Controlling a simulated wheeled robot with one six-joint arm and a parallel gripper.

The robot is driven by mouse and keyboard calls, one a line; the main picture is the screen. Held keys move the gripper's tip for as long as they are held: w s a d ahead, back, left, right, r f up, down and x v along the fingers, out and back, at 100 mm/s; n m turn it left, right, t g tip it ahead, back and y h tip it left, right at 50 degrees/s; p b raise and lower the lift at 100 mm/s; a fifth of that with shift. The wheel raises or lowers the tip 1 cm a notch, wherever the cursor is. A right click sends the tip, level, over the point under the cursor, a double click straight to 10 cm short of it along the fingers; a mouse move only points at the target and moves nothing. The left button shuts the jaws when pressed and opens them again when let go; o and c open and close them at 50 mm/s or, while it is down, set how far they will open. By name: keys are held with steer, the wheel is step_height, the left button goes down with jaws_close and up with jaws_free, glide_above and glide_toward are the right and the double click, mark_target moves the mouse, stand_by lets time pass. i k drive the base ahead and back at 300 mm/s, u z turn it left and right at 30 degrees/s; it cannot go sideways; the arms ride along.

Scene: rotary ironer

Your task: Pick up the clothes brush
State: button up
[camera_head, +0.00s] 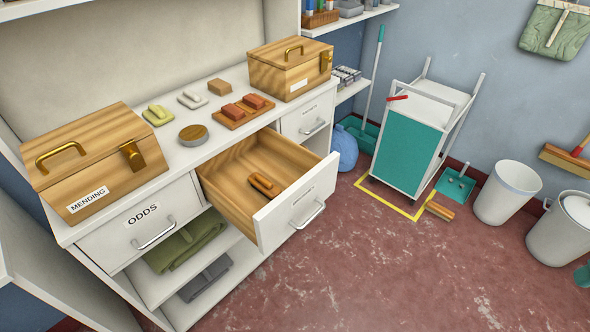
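A small orange-brown wooden piece (261,185) lies inside the open middle drawer (226,188). It may be the clothes brush, but it is too small to tell for sure. The drawer is pulled far out from the white cabinet (160,285) and has a white front with a metal handle. Nothing else shows inside it. My gripper is not in view.
A box labelled MENDING (100,165) and another lidded wooden box (290,68) stand on the cabinet top, with several small items between them. The ODDS drawer (142,222) is shut. Red floor (380,270) is clear before the cabinet; a cart (405,150) stands behind.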

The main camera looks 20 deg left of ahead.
mark_target(270, 191)
steer(key=u, duration=0.15)
steer(key=i, duration=0.65)
steer(key=u, duration=0.7)
steer(key=i, duration=0.4)
steer(key=u, duration=0.3)
